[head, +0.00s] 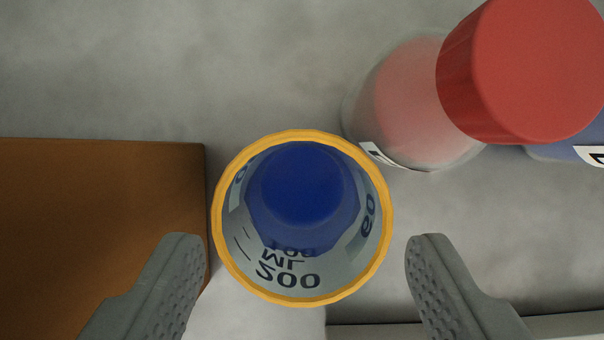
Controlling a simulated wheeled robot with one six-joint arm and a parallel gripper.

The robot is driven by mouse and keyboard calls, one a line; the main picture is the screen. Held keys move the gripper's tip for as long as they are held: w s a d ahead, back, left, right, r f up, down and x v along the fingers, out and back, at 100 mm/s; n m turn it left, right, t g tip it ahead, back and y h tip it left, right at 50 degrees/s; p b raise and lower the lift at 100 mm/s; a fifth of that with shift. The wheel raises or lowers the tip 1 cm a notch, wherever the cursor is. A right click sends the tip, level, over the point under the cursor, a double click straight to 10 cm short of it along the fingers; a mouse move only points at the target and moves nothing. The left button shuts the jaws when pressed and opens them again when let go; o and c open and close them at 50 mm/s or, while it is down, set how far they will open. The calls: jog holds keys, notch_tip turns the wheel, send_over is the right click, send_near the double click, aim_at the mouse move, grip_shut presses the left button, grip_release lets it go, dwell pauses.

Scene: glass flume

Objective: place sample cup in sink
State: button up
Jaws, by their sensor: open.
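The sample cup (301,297) stands upright in the middle of the head view, seen from above. It has an orange-yellow rim, clear walls with dark markings including "200", and a blue inside bottom. My gripper (302,250) is open, with one grey finger to the left of the cup and one to the right. Gaps show between both fingers and the rim, and the cup is not held. No sink can be made out in this view.
A brown block or box (100,225) lies close to the cup on the left. A clear bottle with pinkish contents and a red cap (530,70) stands close at the upper right. A blue labelled object (565,150) is partly hidden behind it. Grey surface is free at upper left.

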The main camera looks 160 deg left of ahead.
jog(key=x, duration=0.4)
jog(key=shift+w+f, duration=0.15)
jog(key=shift+f, duration=0.05)
jog(key=c, duration=0.7)
jog(key=shift+r, duration=0.1)
